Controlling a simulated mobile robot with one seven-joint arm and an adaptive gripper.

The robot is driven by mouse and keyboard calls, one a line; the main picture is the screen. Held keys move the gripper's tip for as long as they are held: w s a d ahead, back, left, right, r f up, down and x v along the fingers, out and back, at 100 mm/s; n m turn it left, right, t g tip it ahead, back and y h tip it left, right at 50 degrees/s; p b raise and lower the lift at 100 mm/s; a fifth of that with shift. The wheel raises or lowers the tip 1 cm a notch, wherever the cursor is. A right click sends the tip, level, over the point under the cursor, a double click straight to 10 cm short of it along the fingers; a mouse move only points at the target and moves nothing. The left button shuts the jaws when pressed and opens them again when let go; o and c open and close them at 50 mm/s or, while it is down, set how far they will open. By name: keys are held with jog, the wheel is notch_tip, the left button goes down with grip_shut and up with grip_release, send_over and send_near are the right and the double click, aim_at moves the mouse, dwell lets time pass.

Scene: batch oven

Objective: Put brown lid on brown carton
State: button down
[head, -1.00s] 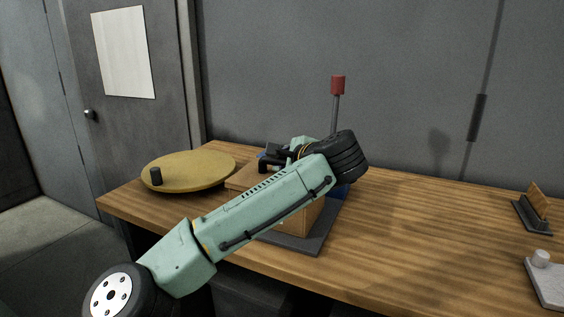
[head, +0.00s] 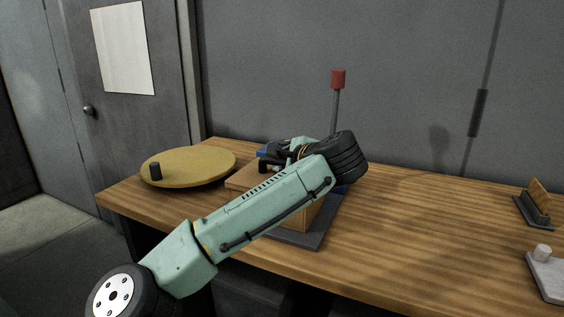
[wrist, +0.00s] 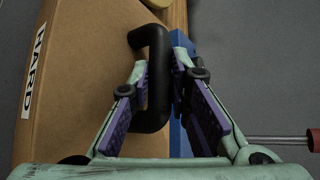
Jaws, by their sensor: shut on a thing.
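A brown box-shaped thing (head: 308,216), taken as the brown carton, stands on a dark grey base, partly hidden behind my arm. Its flat brown top (head: 240,179) shows left of my arm. In the wrist view a brown surface (wrist: 75,80) with a "HARD" label fills the left side and carries a black handle (wrist: 155,115), taken as the lid's. My gripper (wrist: 162,68) is shut on this handle, with a purple-padded finger on each side. I cannot tell whether the lid rests on the carton or is apart from it.
Blue parts (wrist: 180,140) lie beside the brown surface. A red-topped post (head: 338,80) rises behind my gripper. A round yellow-brown disc (head: 200,163) with a black knob lies at the left. Small stands (head: 536,212) are at the right. The table's (head: 430,220) middle right is clear.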

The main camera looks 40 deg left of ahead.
jog(key=c, duration=1.4)
grip_release()
jog(key=shift+d, duration=0.1)
